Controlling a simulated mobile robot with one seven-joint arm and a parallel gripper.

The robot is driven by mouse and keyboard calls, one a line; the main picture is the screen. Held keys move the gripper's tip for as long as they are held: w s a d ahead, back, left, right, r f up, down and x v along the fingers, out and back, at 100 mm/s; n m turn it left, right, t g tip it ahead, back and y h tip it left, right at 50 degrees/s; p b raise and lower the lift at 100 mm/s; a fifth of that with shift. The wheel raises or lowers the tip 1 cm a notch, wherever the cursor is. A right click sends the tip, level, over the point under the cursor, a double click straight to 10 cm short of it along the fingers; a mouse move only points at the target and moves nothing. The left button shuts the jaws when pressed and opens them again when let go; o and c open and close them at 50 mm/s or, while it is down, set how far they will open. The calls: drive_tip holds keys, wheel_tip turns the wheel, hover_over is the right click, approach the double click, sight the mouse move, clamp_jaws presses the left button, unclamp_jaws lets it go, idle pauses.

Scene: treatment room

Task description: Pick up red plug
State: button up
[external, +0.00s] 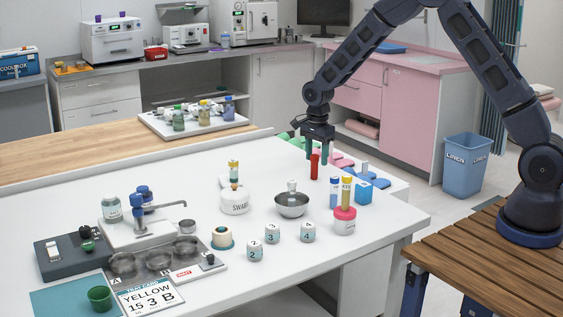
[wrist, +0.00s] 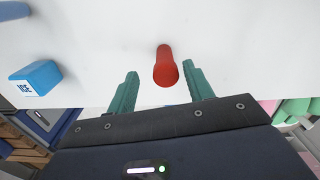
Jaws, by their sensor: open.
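The red plug (external: 314,166) is a small red cylinder standing upright on the white table, near its far right edge. In the wrist view the red plug (wrist: 166,68) shows ahead of and between the two green fingers. My gripper (external: 318,152) points down, right above and around the top of the plug in the external view. In the wrist view my gripper (wrist: 160,82) is open, with a gap on both sides of the plug. Neither finger visibly touches it.
A blue ICE block (wrist: 36,77) stands left of the plug in the wrist view. A metal bowl (external: 292,205), a white SWABS pot (external: 234,202) and a pink-lidded pot (external: 345,222) stand nearer on the white table (external: 375,262). Green and pink pieces lie behind the gripper.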

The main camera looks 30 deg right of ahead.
sight(314, 179)
drive_tip(key=shift+w+a+f, duration=0.1)
drive_tip(key=shift+w+f, duration=0.1)
drive_tip(key=shift+f, duration=1.25)
drive_tip(key=shift+w+a+f, duration=0.1)
drive_tip(key=shift+w+f, duration=0.05)
drive_tip(key=shift+f, duration=1.3)
drive_tip(key=shift+c, duration=0.4)
drive_tip(key=c, duration=1)
